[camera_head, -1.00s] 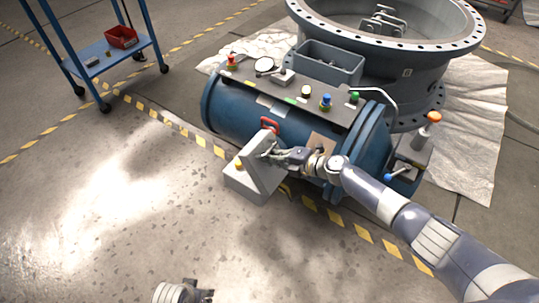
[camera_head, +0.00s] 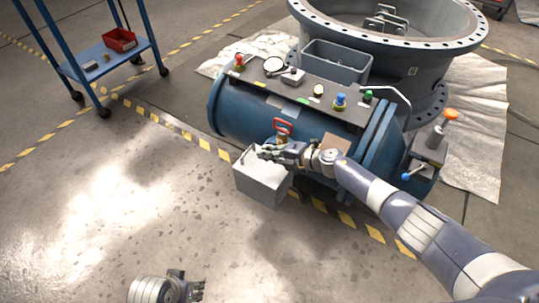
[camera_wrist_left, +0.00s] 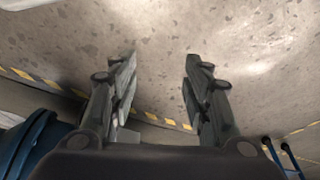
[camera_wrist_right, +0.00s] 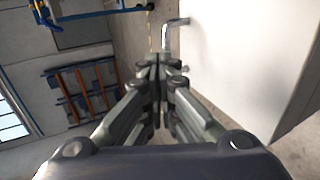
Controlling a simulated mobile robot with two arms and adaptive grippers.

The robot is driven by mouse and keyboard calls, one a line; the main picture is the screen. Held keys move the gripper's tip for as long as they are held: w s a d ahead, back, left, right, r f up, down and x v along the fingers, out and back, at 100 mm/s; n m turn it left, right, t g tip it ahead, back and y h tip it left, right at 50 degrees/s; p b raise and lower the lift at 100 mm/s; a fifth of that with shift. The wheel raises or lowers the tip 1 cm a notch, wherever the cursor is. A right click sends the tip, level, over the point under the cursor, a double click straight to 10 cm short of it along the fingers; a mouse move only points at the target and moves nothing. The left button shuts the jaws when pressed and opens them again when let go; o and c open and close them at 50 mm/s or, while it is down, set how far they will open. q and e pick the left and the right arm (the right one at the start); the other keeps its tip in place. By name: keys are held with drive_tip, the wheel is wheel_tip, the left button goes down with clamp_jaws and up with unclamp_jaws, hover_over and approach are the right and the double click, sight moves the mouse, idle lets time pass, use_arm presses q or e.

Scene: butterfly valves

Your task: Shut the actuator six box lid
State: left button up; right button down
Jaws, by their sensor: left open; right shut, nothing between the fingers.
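The grey actuator box (camera_head: 262,188) is mounted at the front of the blue cylinder. Its lid (camera_head: 265,170) lies down over the top, and the inside is hidden; I cannot tell whether a thin gap remains. My right gripper (camera_head: 264,152) is shut and empty at the lid's far edge; contact is unclear. In the right wrist view its fingers (camera_wrist_right: 160,62) are beside a pale flat surface (camera_wrist_right: 245,60), with a small metal handle (camera_wrist_right: 174,32) near the tips. My left gripper (camera_head: 199,290) is open and empty, low at the bottom; its spread fingers (camera_wrist_left: 160,62) show in the left wrist view.
A large flanged valve (camera_head: 400,65) stands behind. A blue cart (camera_head: 105,60) is at upper left. The floor at left is clear.

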sight(254, 161)
use_arm(q)
drive_tip(key=w+b+v, duration=0.1)
drive_tip(key=b+v, duration=0.2)
drive_tip(key=v, duration=0.5)
use_arm(e)
drive_tip(key=shift+w+a+f, duration=0.75)
drive_tip(key=shift+a+f, duration=0.3)
drive_tip(key=shift+w+a+f+b, duration=0.35)
drive_tip(key=shift+a+f+b, duration=0.1)
drive_tip(key=shift+f+b, duration=0.1)
drive_tip(key=shift+w+a+f+b, duration=0.3)
drive_tip(key=shift+a+f+b, duration=0.15)
drive_tip(key=shift+f+b, duration=0.4)
drive_tip(key=shift+w+a+f+b, duration=0.25)
drive_tip(key=shift+a+f+b, duration=0.15)
drive_tip(key=shift+b, duration=0.35)
use_arm(q)
drive_tip(key=w+d+r+t+h, duration=0.1)
drive_tip(key=w+d+r+t, duration=0.1)
drive_tip(key=w+r+t, duration=0.2)
drive_tip(key=w+d+r+t+h, duration=0.1)
drive_tip(key=w+d+r+t, duration=0.2)
drive_tip(key=w+t, duration=0.3)
drive_tip(key=shift+w+r+h, duration=0.3)
drive_tip(key=shift+w+r, duration=0.25)
drive_tip(key=shift+w, duration=1.85)
